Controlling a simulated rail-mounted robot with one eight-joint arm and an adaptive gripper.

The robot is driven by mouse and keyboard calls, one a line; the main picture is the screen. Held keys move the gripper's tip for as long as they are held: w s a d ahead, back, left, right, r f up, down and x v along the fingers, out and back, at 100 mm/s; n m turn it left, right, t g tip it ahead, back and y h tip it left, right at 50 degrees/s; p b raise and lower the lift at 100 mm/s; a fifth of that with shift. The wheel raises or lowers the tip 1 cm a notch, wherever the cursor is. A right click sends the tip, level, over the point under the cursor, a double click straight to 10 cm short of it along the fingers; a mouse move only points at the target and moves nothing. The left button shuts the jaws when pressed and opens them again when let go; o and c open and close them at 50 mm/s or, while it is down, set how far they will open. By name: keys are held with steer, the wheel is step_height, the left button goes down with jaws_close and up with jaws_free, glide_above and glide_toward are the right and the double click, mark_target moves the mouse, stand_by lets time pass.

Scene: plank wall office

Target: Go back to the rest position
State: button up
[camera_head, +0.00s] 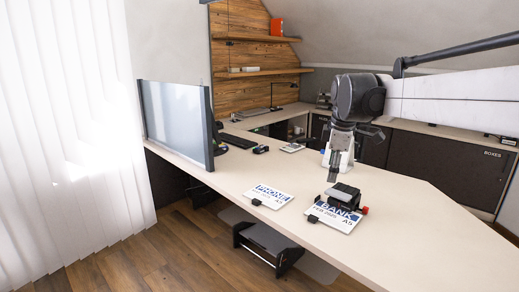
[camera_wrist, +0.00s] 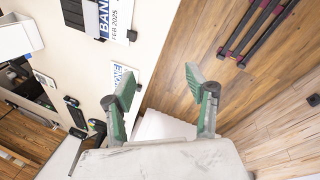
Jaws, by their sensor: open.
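My gripper (camera_head: 335,172) hangs over the desk (camera_head: 400,245) in the head view, just behind and above a grey and black device with a red knob (camera_head: 345,193). The device rests on a white card marked BANK (camera_head: 325,216). In the wrist view my gripper (camera_wrist: 160,82) has its two green-grey fingers spread wide, with nothing between them. The BANK card (camera_wrist: 118,20) and part of a dark object (camera_wrist: 72,12) show at the top left there. A second card, marked PHONE (camera_head: 268,196), lies on the desk to the left.
Dark cabinets (camera_head: 440,160) line the back. A grey and black piece of furniture (camera_head: 268,243) stands under the desk's front edge. The desk's front right is clear.

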steer(key=s+f+m+t, duration=0.2)
steer(key=s+m, duration=0.6)
steer(key=s, duration=1.2)
steer(key=s+f+m+t, duration=0.1)
steer(key=s+f+m, duration=0.2)
steer(key=s, duration=0.4)
steer(key=s+a+f+m, duration=0.1)
steer(key=s+f+m, duration=0.2)
steer(key=s+f, duration=0.3)
steer(key=shift+s+f+m+t, duration=0.2)
steer(key=shift+s+m+t, duration=0.15)
steer(key=shift+s, duration=0.35)
